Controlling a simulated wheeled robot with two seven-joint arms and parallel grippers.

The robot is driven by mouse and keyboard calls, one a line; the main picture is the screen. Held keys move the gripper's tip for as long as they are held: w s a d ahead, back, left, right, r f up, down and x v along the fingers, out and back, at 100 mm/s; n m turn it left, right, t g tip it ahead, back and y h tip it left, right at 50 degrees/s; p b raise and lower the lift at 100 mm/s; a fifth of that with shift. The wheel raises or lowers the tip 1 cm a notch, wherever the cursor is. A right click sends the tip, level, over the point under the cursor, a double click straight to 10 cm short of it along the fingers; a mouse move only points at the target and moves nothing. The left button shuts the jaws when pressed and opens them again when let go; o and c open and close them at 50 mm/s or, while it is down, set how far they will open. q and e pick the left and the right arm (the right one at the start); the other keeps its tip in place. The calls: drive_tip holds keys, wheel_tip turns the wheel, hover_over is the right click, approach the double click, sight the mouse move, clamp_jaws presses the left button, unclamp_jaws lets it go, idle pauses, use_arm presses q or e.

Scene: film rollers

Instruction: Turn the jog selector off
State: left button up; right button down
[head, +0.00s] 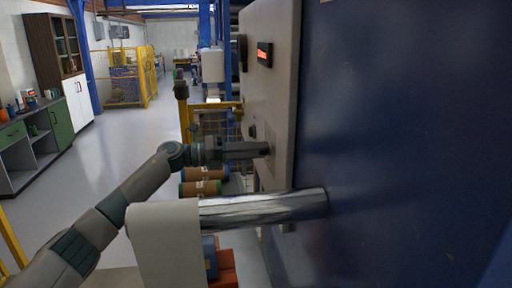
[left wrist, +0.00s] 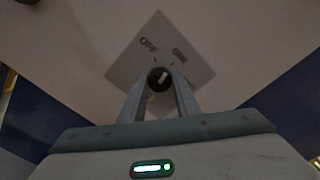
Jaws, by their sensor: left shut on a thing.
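The jog selector is a small dark round knob (head: 266,149) on the side of the pale control panel (head: 272,95). In the left wrist view the knob (left wrist: 158,79) sits on a light square plate (left wrist: 188,60) with OFF printed at the upper left and another word, hard to read, at the upper right. A pale bar shows on the knob's face, leaning a little toward the right-hand label. My left gripper (head: 258,150) reaches in from the left and is shut on the knob, with one finger on each side in the wrist view (left wrist: 160,92). My right gripper is not seen.
A shiny metal roller (head: 265,206) and a pale film roll (head: 165,245) lie just below my left arm. A red-lit display (head: 265,54) is higher on the panel. A large blue machine wall (head: 400,130) fills the right. Open floor (head: 120,150) lies left.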

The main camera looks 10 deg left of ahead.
use_arm(q)
drive_tip(key=n+p, duration=0.6)
drive_tip(key=n, duration=0.3)
drive_tip(key=shift+r, duration=0.15)
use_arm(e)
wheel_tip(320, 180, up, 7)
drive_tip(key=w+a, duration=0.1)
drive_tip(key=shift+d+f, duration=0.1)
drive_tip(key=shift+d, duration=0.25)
use_arm(q)
drive_tip(key=o, duration=1)
drive_tip(key=shift+o, duration=0.2)
drive_tip(key=shift+a, duration=0.1)
